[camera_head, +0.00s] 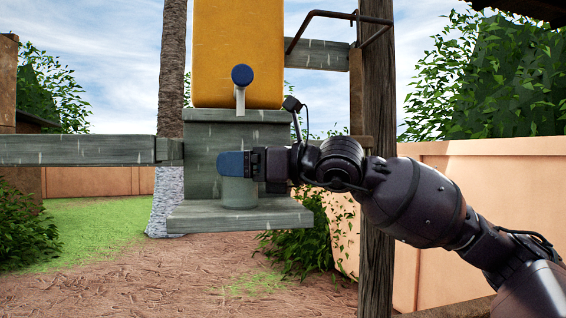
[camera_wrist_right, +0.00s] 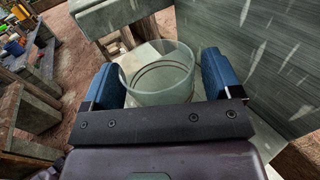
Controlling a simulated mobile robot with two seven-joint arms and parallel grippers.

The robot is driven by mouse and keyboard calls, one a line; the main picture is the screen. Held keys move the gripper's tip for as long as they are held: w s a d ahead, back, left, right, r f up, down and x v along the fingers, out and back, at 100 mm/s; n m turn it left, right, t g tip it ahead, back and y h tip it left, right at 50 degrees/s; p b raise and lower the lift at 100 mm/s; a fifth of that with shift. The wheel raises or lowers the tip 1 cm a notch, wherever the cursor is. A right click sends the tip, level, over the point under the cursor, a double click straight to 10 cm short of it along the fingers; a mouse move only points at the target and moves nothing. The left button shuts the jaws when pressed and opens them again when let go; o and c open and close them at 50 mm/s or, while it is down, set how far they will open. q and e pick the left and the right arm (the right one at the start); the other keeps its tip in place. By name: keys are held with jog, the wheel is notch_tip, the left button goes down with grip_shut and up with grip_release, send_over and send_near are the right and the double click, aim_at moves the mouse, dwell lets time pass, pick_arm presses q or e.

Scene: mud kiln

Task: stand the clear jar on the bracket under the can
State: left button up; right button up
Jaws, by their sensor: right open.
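The clear jar (camera_head: 239,194) stands upright on the grey bracket (camera_head: 240,217), below the tap of the yellow can (camera_head: 238,55). Its upper part is hidden behind my right gripper (camera_head: 235,164) in the head view. In the right wrist view the jar (camera_wrist_right: 160,85) shows its round open rim between the two blue fingers of my right gripper (camera_wrist_right: 163,82). The fingers are spread on either side of the jar, and the gripper is open. A small gap shows beside the right finger; contact at the left finger is unclear. My left gripper is not in view.
The can's tap with a blue knob (camera_head: 242,75) hangs above the jar. A grey backboard (camera_head: 200,135) stands behind it. A wooden post (camera_head: 377,220) rises at the right, behind my right arm. A rail (camera_head: 80,149) runs left; open ground lies below.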

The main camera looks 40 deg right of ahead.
jog(key=shift+v, duration=1)
jog(key=v, duration=0.8)
jog(key=shift+s+d+f, duration=0.1)
jog(key=shift+s, duration=0.05)
jog(key=shift+v, duration=0.85)
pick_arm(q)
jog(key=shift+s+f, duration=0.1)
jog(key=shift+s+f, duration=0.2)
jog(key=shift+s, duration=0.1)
